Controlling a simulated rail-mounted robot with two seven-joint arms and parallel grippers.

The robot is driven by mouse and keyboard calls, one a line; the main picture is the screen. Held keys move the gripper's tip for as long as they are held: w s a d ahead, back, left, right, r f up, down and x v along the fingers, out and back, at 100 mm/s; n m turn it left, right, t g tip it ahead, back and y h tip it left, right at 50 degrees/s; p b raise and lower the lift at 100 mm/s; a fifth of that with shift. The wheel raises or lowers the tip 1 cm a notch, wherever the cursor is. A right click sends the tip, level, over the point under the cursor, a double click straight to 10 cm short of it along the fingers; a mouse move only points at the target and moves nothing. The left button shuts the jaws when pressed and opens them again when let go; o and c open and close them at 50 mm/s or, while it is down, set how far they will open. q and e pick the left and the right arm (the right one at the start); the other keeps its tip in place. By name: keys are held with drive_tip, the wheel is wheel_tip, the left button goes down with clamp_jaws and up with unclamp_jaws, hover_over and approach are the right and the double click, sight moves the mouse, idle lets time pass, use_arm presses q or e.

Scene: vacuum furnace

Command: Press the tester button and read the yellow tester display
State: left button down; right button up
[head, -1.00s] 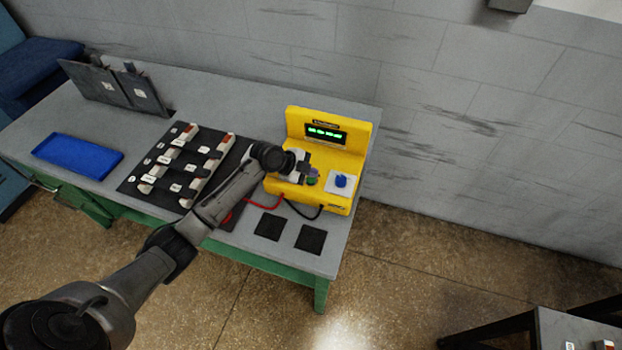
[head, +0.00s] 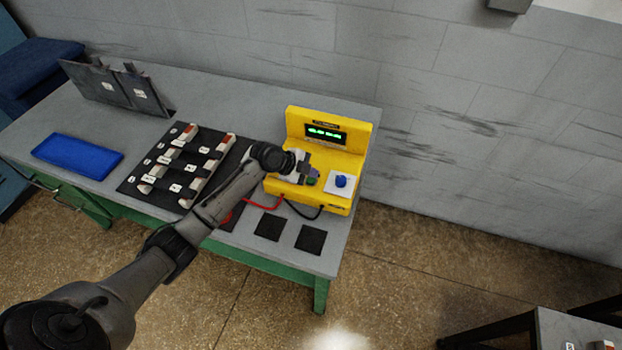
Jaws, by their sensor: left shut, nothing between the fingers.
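The yellow tester (head: 352,160) stands at the right end of the grey workbench. Its dark display (head: 325,133) shows lit green characters, too small to read. A green button (head: 311,181) is on the tester's lower front part, partly hidden by my gripper. A blue knob (head: 341,180) on a white plate sits to its right. My left gripper (head: 313,174) is shut and empty, with its tips at or just above the green button; I cannot tell whether they touch. My right gripper is not in view.
A black mat (head: 133,187) with a rack of numbered pieces lies left of the tester. A blue tray (head: 78,156) lies further left. Dark plates (head: 115,86) stand at the back. Red and black leads and two black pads (head: 269,227) lie in front of the tester.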

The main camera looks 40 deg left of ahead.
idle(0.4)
use_arm(q)
drive_tip(key=shift+f, duration=0.15)
drive_tip(key=shift+f, duration=0.15)
drive_tip(key=shift+f+b, duration=0.1)
drive_tip(key=shift+b, duration=0.2)
drive_tip(key=shift+f+b, duration=0.3)
drive_tip(key=shift+f, duration=0.1)
idle(0.6)
drive_tip(key=shift+r, duration=0.2)
drive_tip(key=shift+r+p, duration=0.55)
drive_tip(key=shift+p, duration=0.1)
